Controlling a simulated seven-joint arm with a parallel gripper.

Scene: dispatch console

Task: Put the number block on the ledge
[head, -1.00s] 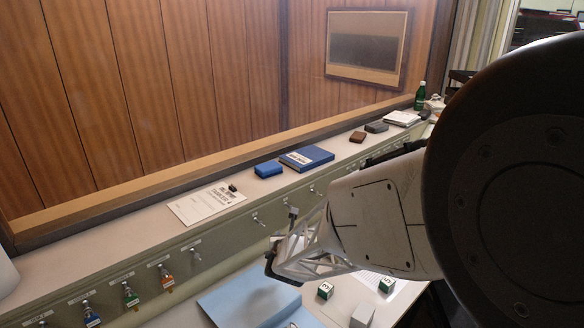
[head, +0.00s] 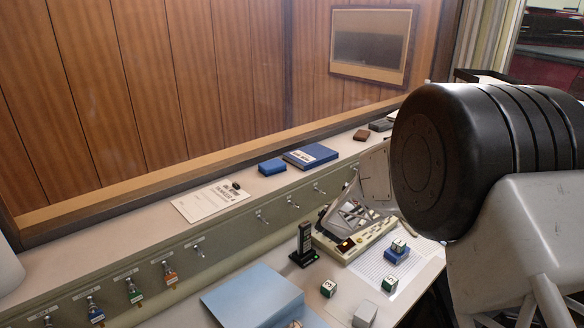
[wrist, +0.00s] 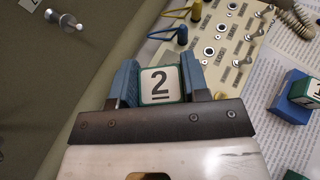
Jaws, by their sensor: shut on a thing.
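In the wrist view my gripper (wrist: 160,78) is shut on a white number block (wrist: 159,87) with a green edge and a black 2, held between the two blue-grey fingers. In the head view my gripper (head: 343,216) is over the beige control unit (head: 352,244), in front of the green switch panel; the held block cannot be made out there. The ledge (head: 100,247) is the long pale shelf above that panel, below the window. Other number blocks are a 3 (head: 327,288), a 5 (head: 390,283) and one on a blue block (head: 397,256).
The ledge carries a paper sheet (head: 208,202), a small dark object (head: 236,185), a blue box (head: 272,167) and a blue book (head: 310,156). Switches (head: 262,216) stick out of the panel.

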